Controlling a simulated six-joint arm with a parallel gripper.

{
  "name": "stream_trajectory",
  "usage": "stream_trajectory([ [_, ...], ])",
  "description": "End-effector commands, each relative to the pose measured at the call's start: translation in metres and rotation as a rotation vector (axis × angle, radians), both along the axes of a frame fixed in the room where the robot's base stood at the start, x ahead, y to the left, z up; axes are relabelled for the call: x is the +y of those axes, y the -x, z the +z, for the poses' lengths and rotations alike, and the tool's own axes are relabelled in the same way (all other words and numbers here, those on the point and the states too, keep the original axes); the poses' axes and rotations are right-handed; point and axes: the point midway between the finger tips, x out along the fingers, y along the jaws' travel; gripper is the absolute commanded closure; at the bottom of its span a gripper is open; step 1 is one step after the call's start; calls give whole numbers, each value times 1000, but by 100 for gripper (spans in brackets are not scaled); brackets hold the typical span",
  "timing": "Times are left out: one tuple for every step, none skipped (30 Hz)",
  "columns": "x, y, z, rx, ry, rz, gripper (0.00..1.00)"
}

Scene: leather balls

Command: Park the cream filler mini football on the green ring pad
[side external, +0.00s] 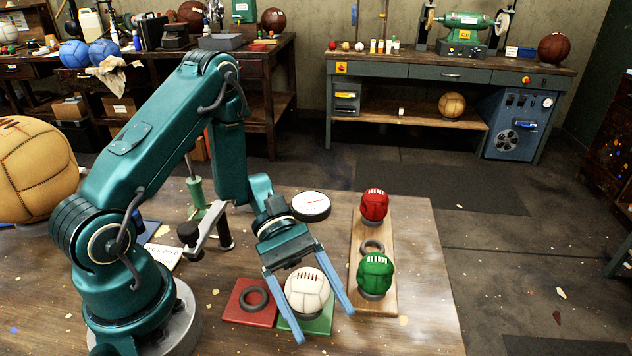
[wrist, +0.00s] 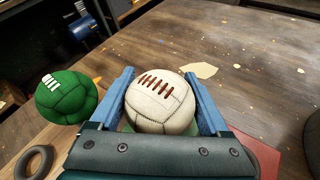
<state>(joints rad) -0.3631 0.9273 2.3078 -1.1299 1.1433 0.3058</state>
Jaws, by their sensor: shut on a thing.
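The cream mini football (side external: 307,291) with red-brown lacing is over the green pad (side external: 321,326) in the side external view. My gripper (side external: 325,325) has its two blue fingers on either side of the ball and is shut on it. The ball (wrist: 160,104) also shows between the fingers (wrist: 165,95) in the wrist view, laces up. The ball hides most of the green pad and its ring. I cannot tell whether the ball rests on the ring or is just above it.
A red pad (side external: 236,311) with an empty dark ring (side external: 253,298) lies left of the green pad. To the right, a wooden board (side external: 373,226) holds a red ball (side external: 374,204), an empty ring (side external: 372,247) and a green ball (side external: 375,272). A round dial (side external: 311,205) stands behind.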

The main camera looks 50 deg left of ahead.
Motion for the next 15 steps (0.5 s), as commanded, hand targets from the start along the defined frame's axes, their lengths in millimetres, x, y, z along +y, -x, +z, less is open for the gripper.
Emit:
stream_trajectory([
  [0, 0, -3, 0, 1, 0, 82],
  [0, 0, -3, -1, 1, -1, 82],
  [0, 0, -4, -2, 0, -1, 82],
  [0, 0, -4, -2, 0, -1, 82],
  [0, 0, -4, -2, 0, -1, 82],
  [0, 0, -3, -2, 0, -1, 82],
  [0, 0, -3, -2, 0, -1, 82],
  [0, 0, -3, -2, 0, -1, 82],
  [0, 0, -3, -2, 0, -1, 82],
  [0, 0, -4, -2, 0, -1, 82],
  [0, 0, -4, -2, 0, -1, 82],
  [0, 0, -5, -1, 0, 0, 82],
  [0, 0, -5, -2, -1, -1, 9],
  [0, 0, -5, -2, -1, -1, 0],
  [0, 0, -5, -2, -1, -1, 0],
])
